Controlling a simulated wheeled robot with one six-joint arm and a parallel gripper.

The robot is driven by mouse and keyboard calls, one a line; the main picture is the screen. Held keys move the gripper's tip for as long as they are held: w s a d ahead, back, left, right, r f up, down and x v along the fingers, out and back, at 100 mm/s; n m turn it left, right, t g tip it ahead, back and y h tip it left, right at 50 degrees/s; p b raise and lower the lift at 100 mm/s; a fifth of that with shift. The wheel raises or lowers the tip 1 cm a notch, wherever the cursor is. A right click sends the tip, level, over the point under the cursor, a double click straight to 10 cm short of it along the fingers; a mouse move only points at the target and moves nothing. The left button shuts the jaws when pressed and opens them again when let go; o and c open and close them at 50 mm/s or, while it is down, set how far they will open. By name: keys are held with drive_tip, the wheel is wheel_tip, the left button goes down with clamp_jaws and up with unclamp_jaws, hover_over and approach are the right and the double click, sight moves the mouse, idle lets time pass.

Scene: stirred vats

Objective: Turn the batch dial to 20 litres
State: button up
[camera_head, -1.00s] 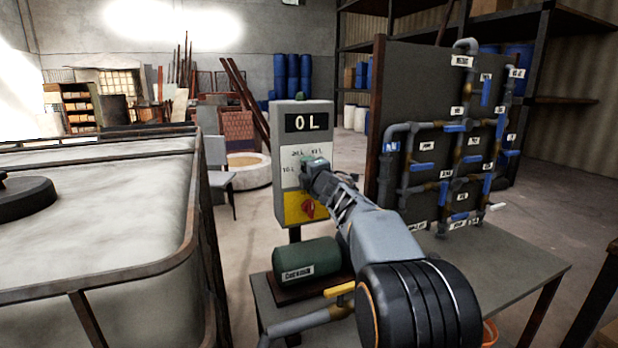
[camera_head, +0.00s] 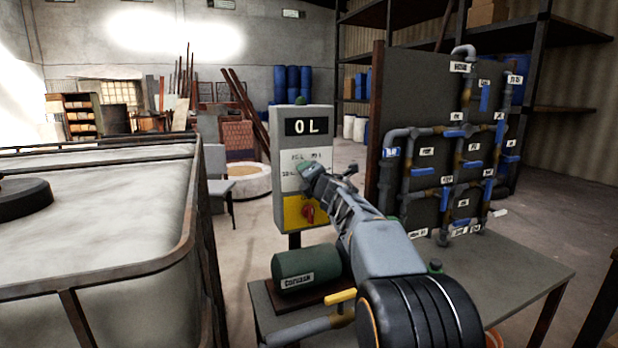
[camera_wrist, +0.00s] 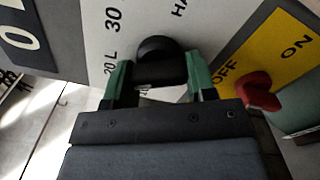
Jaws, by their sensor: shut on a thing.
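The batch control box (camera_head: 287,143) stands upright on a post, with a display reading "0 L" (camera_head: 306,126). Its white dial plate carries litre marks; in the wrist view "20 L" and "30" (camera_wrist: 113,20) can be read. The black batch dial (camera_wrist: 155,60) sits on this plate. My gripper (camera_wrist: 157,78) has its green fingertips on both sides of the dial and is shut on it; it also shows at the box face in the head view (camera_head: 312,172). The gripper hides part of the dial and the lower marks. The dial's pointer cannot be made out.
A red switch (camera_head: 308,214) on a yellow plate marked OFF and ON sits just below the dial. A green motor (camera_head: 306,268) and a yellow-handled valve (camera_head: 341,296) are below. A pipe board (camera_head: 428,90) stands right, a large caged tank (camera_head: 90,240) left.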

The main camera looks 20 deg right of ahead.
drive_tip(key=o, duration=0.9)
drive_tip(key=shift+o, duration=0.2)
drive_tip(key=s, duration=1.4)
drive_tip(key=shift+b, duration=0.3)
drive_tip(key=shift+w, duration=0.1)
